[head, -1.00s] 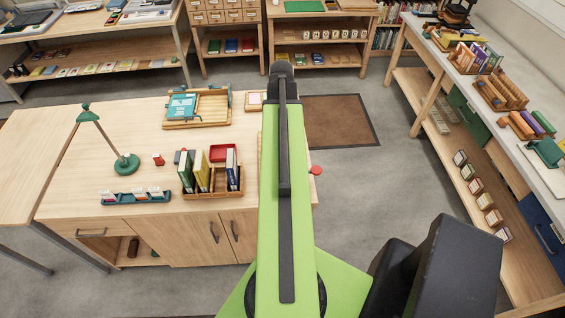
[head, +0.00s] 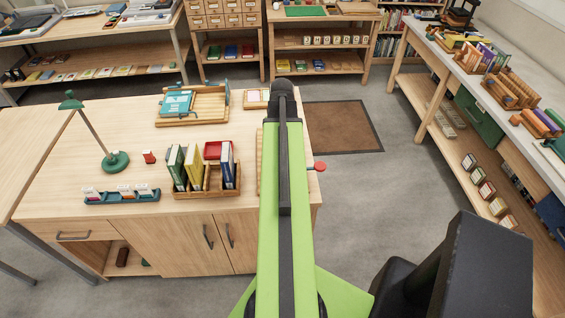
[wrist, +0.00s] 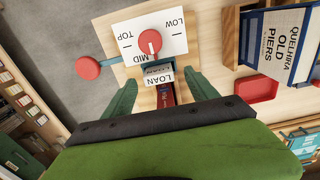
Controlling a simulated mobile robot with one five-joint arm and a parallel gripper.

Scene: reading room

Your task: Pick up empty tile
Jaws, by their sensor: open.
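My gripper (wrist: 162,88) is open in the wrist view, its two green fingers apart. A tile lettered LOAN (wrist: 167,79) shows between them; contact with either finger cannot be made out. I cannot pick out a tile marked empty. In the head view my arm hides the gripper and these tiles.
A red knob on a lever (head: 320,166) sticks out past the desk's right edge. A wooden book rack (head: 205,190), a red tray (wrist: 257,89) and a green lamp (head: 115,161) stand on the desk (head: 60,190). Clear floor (head: 375,200) lies to the right.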

